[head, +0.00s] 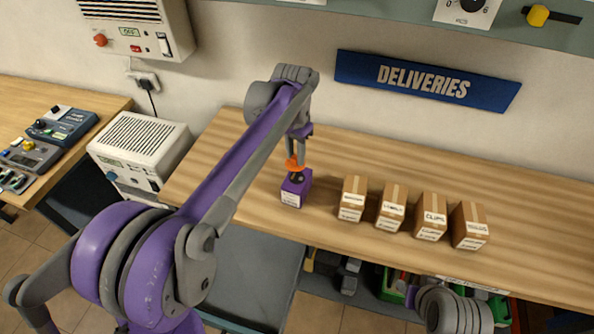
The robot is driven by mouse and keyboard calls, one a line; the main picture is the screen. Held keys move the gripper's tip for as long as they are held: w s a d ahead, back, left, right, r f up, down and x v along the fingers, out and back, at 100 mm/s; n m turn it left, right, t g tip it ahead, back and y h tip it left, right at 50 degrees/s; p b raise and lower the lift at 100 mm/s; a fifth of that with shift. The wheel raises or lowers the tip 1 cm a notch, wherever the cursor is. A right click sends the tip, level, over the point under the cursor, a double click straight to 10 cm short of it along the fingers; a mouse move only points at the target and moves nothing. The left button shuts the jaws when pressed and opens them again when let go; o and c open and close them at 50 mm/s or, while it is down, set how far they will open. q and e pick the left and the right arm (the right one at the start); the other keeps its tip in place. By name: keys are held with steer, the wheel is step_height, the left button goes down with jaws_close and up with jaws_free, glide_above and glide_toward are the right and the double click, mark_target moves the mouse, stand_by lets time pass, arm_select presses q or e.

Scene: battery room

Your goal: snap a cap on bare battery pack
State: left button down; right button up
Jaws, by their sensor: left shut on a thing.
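A purple battery pack (296,189) with a white label on its front stands on the wooden bench. A dark terminal shows on its top. My left gripper (295,160) points down right above the pack and is shut on a small orange cap (294,164). The cap is over or at the dark terminal; I cannot tell whether it touches it. My right gripper is not in view.
Several labelled cardboard boxes (352,199) stand in a row on the wooden bench (400,163), right of the pack. A blue DELIVERIES sign (425,81) hangs behind. A white vented unit (139,152) stands at the left. Bench behind the boxes is clear.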

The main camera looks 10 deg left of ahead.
arm_select(q)
steer(key=shift+w+d+r, duration=0.2)
steer(key=shift+w+r, duration=0.05)
steer(key=shift+w, duration=0.05)
steer(key=shift+s+f+b, duration=0.2)
steer(key=shift+f+b, duration=0.15)
steer(key=shift+f, duration=0.3)
steer(key=shift+f+b, duration=1.1)
steer(key=shift+f, duration=1.35)
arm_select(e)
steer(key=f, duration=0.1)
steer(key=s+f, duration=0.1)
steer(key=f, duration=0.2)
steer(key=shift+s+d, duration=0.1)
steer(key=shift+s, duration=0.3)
arm_select(q)
steer(key=shift+f, duration=0.15)
steer(key=shift+c, duration=0.4)
jaws_free()
